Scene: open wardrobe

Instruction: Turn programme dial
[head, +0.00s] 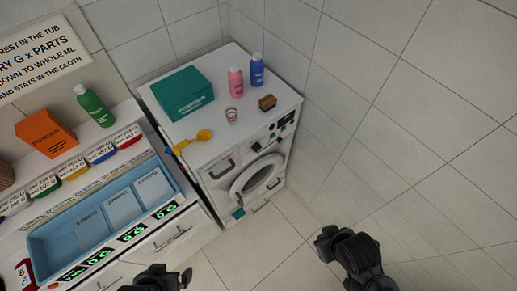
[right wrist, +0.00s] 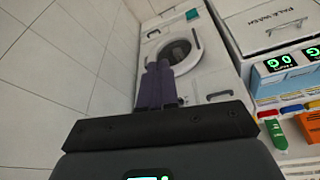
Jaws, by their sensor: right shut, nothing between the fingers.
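The white washing machine (head: 215,152) stands in the corner, its round door (head: 257,180) closed. Its front panel carries a small round programme dial (head: 256,147), between the drawer and the dark display (head: 285,122); its pointer setting is too small to read. My right gripper (head: 325,238) is in front of the machine, lower right, apart from it. In the right wrist view its dark fingers (right wrist: 157,86) are together and empty, pointing toward the machine (right wrist: 195,50), and they cover part of its panel. My left gripper (head: 172,279) is at the bottom edge, its jaw opening unclear.
On the machine top stand a teal box (head: 182,94), pink bottle (head: 236,81), blue bottle (head: 257,70), small cup (head: 231,116), brown brush (head: 267,103) and yellow scoop (head: 204,135). A counter with a blue tray (head: 75,258) adjoins at left. Floor before the machine is clear; a tiled wall is right.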

